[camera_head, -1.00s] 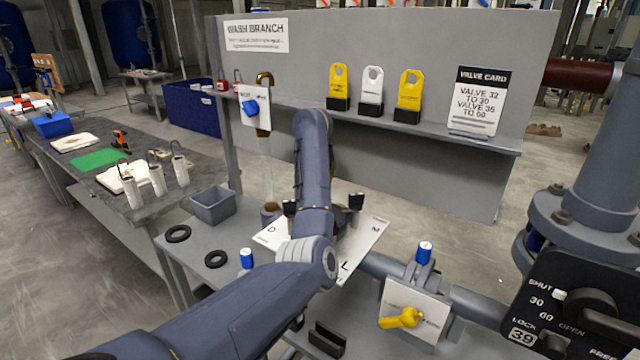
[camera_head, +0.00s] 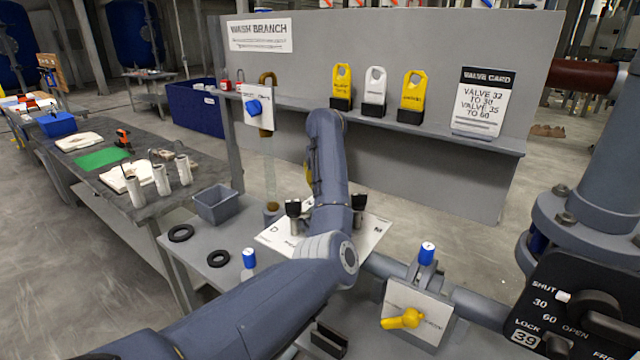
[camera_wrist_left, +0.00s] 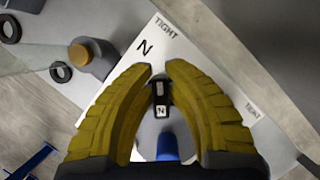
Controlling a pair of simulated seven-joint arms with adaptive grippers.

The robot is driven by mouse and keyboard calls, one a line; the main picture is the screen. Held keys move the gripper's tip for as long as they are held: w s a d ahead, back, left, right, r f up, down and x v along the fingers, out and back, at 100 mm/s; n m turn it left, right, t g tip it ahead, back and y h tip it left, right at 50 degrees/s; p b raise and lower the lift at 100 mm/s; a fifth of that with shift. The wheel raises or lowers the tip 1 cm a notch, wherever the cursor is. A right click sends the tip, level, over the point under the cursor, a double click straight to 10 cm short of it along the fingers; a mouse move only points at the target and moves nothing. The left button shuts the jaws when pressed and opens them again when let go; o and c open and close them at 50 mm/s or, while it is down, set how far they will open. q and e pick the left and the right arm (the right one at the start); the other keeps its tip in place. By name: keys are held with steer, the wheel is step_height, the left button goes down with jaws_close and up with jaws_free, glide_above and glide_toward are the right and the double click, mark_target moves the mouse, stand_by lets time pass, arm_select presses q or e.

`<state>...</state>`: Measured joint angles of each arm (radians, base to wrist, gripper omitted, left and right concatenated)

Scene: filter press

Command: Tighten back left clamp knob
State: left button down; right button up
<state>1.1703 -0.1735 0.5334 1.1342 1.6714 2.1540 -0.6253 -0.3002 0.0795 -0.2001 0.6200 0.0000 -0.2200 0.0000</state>
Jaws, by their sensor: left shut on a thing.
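In the left wrist view, the two yellow fingers of my left gripper (camera_wrist_left: 160,70) close around a small black clamp knob (camera_wrist_left: 161,95) with a white tag marked N. Beneath it is a white plate (camera_wrist_left: 118,87) printed N and TIGHT. A blue part (camera_wrist_left: 167,147) shows between the finger bases. In the head view, my left arm covers the gripper and the middle of the clamp area. Black knobs show left (camera_head: 293,208) and right (camera_head: 358,202) of the arm. I cannot tell from the head view which knob is held. My right gripper is not in view.
A blue-capped post (camera_head: 249,258), black rings (camera_head: 181,233) and a grey bin (camera_head: 217,204) are at the left of the bench. A yellow-handled valve (camera_head: 402,319) is to the right. A grey panel with a shelf (camera_head: 440,136) stands behind.

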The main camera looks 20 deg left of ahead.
arm_select(q)
steer(key=c, duration=1.4)
jaws_free()
steer(key=shift+o, duration=0.2)
steer(key=shift+d+r, duration=0.1)
steer(key=shift+r, duration=0.3)
steer(key=v, duration=0.4)
steer(key=s+d, duration=0.2)
steer(key=s, duration=0.1)
steer(key=s+d, duration=0.2)
steer(key=s, duration=0.1)
steer(key=s+d, duration=0.2)
steer(key=s, duration=0.1)
steer(key=shift+s+d, duration=0.4)
steer(key=shift+s, duration=0.15)
